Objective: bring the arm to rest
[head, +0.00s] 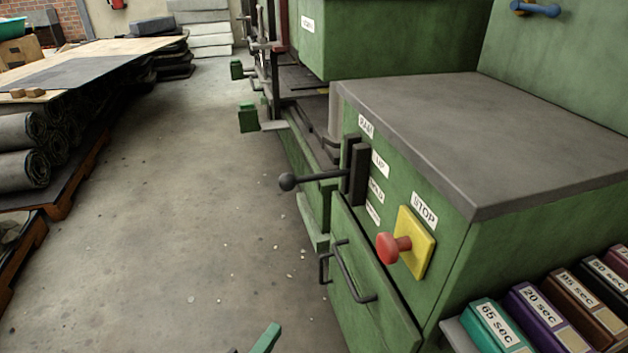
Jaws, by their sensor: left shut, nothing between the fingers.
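A small part of my left gripper (262,340) shows at the bottom edge, left of centre, as a teal-green bar with a dark bit beside it. It is shut with nothing in it, over the concrete floor and apart from the green machine. The rest of that arm is out of view below. My right gripper does not show.
The green machine (455,235) fills the right, with a black ball-ended lever (288,181), a red stop button (392,247) and a drawer handle (352,275) sticking out. Labelled blocks (497,325) stand at lower right. Dark rolls (22,168) lie at left. The floor between is clear.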

